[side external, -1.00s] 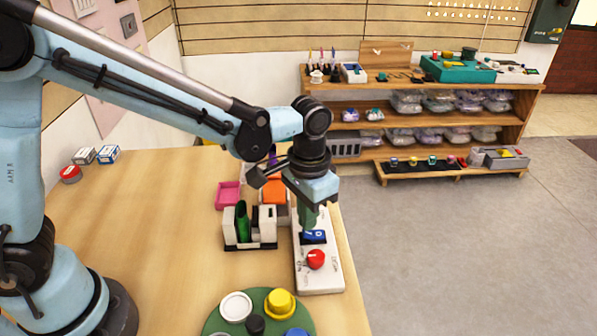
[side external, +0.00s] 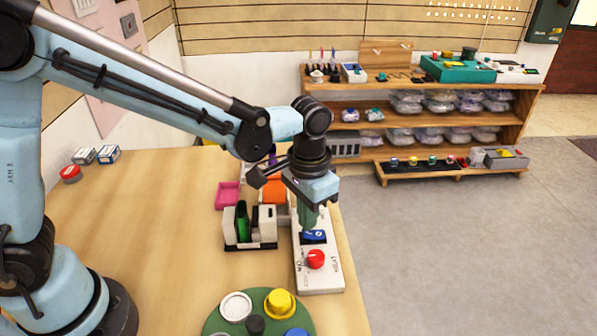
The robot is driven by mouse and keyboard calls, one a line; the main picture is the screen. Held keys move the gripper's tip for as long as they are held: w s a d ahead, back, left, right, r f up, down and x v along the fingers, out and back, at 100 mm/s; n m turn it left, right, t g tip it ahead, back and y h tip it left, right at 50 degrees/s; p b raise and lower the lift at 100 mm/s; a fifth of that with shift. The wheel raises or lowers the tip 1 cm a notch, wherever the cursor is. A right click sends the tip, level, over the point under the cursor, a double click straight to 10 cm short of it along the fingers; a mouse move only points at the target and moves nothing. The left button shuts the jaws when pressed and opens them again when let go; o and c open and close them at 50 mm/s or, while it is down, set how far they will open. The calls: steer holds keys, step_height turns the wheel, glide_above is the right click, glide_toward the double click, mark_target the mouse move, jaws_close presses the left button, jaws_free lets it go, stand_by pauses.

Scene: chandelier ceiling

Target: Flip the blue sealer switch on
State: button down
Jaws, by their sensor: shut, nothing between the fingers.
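The white sealer (side external: 322,278) lies along the right edge of the wooden table. Its blue switch (side external: 316,237) sits above a red knob (side external: 316,259) on the same face. My gripper (side external: 308,226) points down with its green fingers shut and empty. The fingertips are right at the far side of the blue switch; whether they touch it I cannot tell. The fingers hide part of the sealer behind the switch. The switch's exact tilt is too small to tell.
A black-based holder (side external: 250,245) with white and green upright pieces stands close left of the sealer. A pink tray (side external: 228,196) and an orange item (side external: 272,190) lie behind it. A green round tray (side external: 222,318) holds a yellow-topped piece (side external: 280,304) in front.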

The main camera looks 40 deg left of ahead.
steer(key=shift+f, duration=0.95)
stand_by(1.0)
steer(key=shift+r, duration=3.5)
steer(key=shift+a+r, duration=0.15)
steer(key=shift+a, duration=0.1)
steer(key=s+a+r+n+t, duration=0.1)
steer(key=s+a+t, duration=0.2)
steer(key=a, duration=0.4)
steer(key=s+a+r+n+t, duration=0.2)
steer(key=s+a+t, duration=0.2)
steer(key=a, duration=0.3)
steer(key=shift+s, duration=0.65)
